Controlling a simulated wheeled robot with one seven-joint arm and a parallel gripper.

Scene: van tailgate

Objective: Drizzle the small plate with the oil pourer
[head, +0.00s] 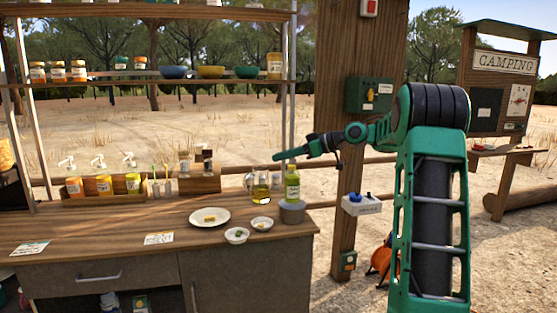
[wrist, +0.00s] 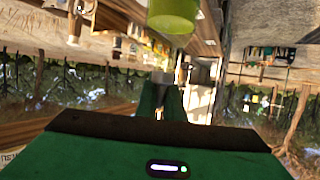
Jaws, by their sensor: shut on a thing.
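My gripper (head: 282,156) is above the right end of the counter, shut on the upper end of a yellow-green bottle with a label, the likely oil pourer (head: 292,187). The bottle hangs upright below the fingers, just over or in front of a grey round pot (head: 292,214); I cannot tell if they touch. In the wrist view the oil pourer (wrist: 173,14) shows at the top edge.
A glass jug (head: 259,190) of yellow liquid stands just left of the bottle. A wooden rack (head: 133,197) with jars and pump bottles stands at the back. A wooden post (head: 347,230) rises to the right. The counter's front middle is mostly clear, with two cards.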

